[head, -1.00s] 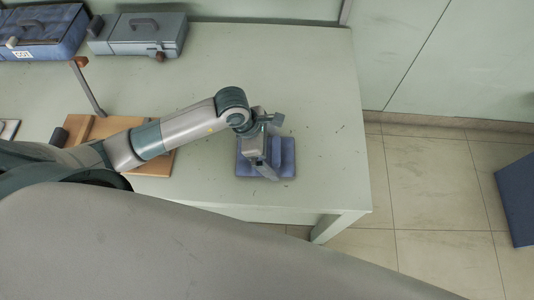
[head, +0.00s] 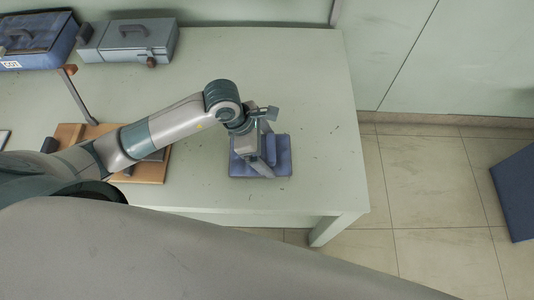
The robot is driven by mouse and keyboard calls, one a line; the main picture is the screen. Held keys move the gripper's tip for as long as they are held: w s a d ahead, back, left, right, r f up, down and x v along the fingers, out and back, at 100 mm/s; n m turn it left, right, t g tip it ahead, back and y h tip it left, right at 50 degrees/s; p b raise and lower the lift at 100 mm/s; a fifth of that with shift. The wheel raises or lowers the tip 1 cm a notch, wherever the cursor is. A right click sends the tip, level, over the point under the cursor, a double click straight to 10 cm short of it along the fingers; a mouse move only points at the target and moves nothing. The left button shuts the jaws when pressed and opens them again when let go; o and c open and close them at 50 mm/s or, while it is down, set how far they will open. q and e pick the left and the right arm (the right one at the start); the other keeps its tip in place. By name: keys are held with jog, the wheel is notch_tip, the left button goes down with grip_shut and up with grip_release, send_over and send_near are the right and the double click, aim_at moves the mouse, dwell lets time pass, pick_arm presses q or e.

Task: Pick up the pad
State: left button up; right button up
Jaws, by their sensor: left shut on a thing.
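The pad is a small blue, roughly square cushion (head: 281,158) near the right end of the pale green table. My left gripper (head: 262,168) is over its middle, pointing down, and is shut on the pad. The gripper and wrist hide the pad's centre. I cannot tell whether the pad is clear of the table top. My right gripper is not in view.
The pale green table (head: 310,110) is clear around the pad. A wooden board (head: 150,172) with an upright metal post lies to the left. A grey case (head: 130,40) and a blue case (head: 35,40) stand at the back left. A blue panel (head: 516,190) is at the far right.

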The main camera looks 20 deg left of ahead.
aim_at(268, 158)
pick_arm(q)
jog(key=s+r, duration=0.1)
jog(key=s+d+r+b, duration=0.1)
jog(key=s, duration=0.1)
jog(key=shift+s+r, duration=0.2)
jog(key=shift+r, duration=0.2)
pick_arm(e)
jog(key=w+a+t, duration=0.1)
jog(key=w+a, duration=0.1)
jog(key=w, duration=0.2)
pick_arm(q)
jog(key=s+d+r+p, duration=0.2)
jog(key=s+r+p, duration=0.3)
jog(key=s, duration=0.3)
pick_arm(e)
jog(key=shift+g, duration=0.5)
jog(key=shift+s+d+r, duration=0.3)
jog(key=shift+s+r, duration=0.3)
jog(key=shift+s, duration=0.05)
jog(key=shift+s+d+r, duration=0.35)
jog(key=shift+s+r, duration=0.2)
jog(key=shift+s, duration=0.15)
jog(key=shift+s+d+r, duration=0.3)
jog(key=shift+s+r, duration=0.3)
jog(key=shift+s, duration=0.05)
